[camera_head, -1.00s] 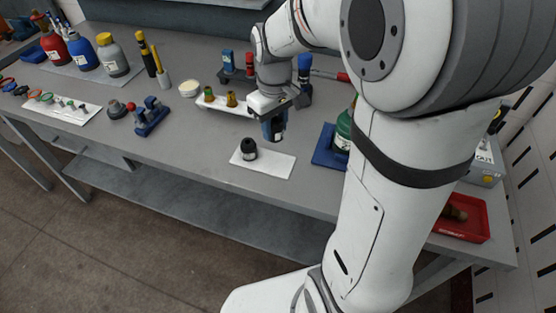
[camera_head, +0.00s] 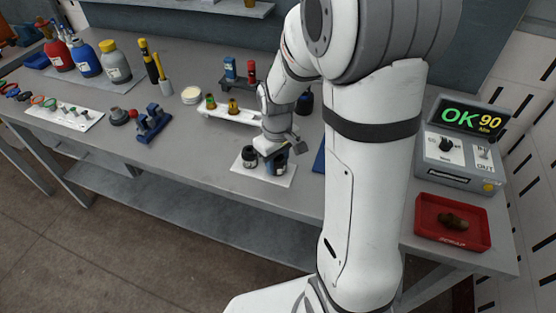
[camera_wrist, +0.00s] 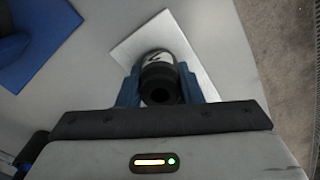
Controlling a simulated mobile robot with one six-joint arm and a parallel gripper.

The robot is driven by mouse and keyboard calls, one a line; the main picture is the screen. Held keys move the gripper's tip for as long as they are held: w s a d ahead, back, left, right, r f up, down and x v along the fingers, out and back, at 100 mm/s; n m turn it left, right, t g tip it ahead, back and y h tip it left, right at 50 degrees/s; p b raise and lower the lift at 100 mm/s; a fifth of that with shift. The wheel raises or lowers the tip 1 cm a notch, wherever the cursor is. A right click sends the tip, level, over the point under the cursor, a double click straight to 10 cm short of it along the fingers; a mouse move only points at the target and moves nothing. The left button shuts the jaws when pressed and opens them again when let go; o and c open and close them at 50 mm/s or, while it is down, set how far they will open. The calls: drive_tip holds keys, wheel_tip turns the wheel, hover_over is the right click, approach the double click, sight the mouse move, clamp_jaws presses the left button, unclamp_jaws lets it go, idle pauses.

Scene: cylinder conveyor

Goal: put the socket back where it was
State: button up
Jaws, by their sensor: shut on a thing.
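My gripper (camera_head: 278,162) is shut on a dark socket (camera_wrist: 160,88), held upright between its blue fingers. In the head view it is low over the right part of a white plate (camera_head: 244,175). The plate also shows in the wrist view (camera_wrist: 198,82). I cannot tell whether the held socket touches the plate.
A blue mat (camera_wrist: 35,40) lies beside the plate. A white rack (camera_head: 217,110) with small coloured pieces stands behind. At right are a red scrap tray (camera_head: 425,240) with a brown piece and a tester (camera_head: 455,160) showing "OK 90 Nm". Bench is clear left of the plate.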

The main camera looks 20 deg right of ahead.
drive_tip(key=shift+f, duration=0.2)
drive_tip(key=o, duration=1)
drive_tip(key=shift+r, duration=0.1)
wheel_tip(320, 180, up, 12)
drive_tip(key=shift+s+d+r+m+t, duration=0.1)
drive_tip(key=shift+s+r+m+t, duration=0.55)
drive_tip(key=shift+s, duration=1.75)
drive_tip(key=shift+s+r+m+t, duration=0.1)
drive_tip(key=shift+s+m+t, duration=0.25)
drive_tip(key=shift+s+m, duration=1.3)
drive_tip(key=shift+s+d+r+m+t, duration=0.1)
drive_tip(key=shift+s+r+t, duration=0.35)
drive_tip(key=shift+s, duration=2.65)
drive_tip(key=shift+f, duration=0.1)
